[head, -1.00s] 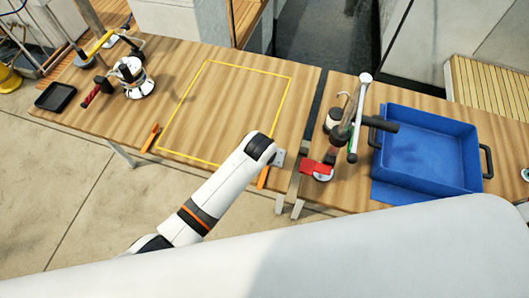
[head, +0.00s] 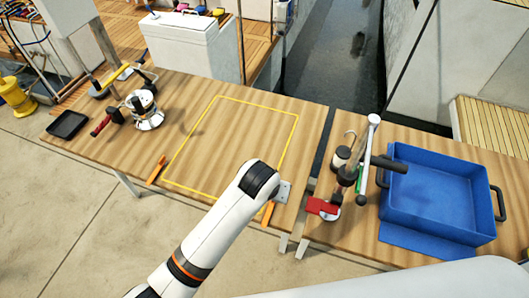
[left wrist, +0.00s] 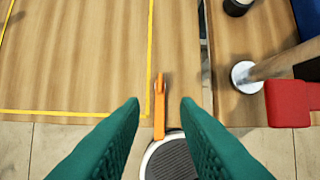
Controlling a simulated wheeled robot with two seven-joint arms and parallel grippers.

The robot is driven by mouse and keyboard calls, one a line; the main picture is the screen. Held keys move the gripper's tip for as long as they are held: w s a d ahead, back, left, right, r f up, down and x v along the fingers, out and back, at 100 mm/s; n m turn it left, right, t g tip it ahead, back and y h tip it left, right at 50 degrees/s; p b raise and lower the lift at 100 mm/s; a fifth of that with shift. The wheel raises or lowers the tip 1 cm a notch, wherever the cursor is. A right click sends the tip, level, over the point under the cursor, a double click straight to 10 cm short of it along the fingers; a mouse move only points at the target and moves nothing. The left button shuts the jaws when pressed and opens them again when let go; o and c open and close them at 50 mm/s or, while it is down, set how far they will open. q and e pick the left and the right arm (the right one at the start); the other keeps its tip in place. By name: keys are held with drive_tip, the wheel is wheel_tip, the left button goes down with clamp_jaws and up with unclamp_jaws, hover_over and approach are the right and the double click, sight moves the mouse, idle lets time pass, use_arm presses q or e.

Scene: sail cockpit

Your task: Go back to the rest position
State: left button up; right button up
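My left arm (head: 215,235) comes in from the bottom left of the head view and reaches the front edge of the table. Its gripper is hidden there behind the wrist. In the left wrist view my left gripper (left wrist: 160,103) shows two green fingers spread apart with nothing held between them. An orange clamp (left wrist: 159,105) on the table edge shows in the gap, below the fingers. A large white surface, probably mine, fills the bottom right of the head view. My right gripper is not in view.
A wooden table (head: 190,85) has a bare yellow-outlined area (head: 240,140). A winch (head: 145,110) and black tray (head: 67,124) stand left. Right are a red block (head: 322,207), an upright white-topped tool (head: 368,150) and a blue bin (head: 440,195). Open floor lies in front.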

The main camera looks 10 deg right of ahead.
use_arm(q)
drive_tip(key=s+a+n+y, duration=0.1)
drive_tip(key=s+a, duration=0.5)
drive_tip(key=a, duration=0.3)
drive_tip(key=s+a+n, duration=0.1)
drive_tip(key=s+a, duration=0.4)
drive_tip(key=a, duration=0.4)
drive_tip(key=s+a+n+y, duration=0.1)
drive_tip(key=s+a+n, duration=0.1)
drive_tip(key=s+a, duration=0.55)
wheel_tip(320, 180, down, 27)
drive_tip(key=a+g+b, duration=0.2)
drive_tip(key=b, duration=0.1)
drive_tip(key=s+a+f+g+b, duration=0.1)
drive_tip(key=s+a+f+b, duration=0.1)
drive_tip(key=s+f, duration=1.4)
wheel_tip(320, 180, down, 4)
drive_tip(key=shift+a+r+m+b, duration=0.1)
drive_tip(key=shift+a+m+b, duration=0.3)
drive_tip(key=shift+a, duration=0.15)
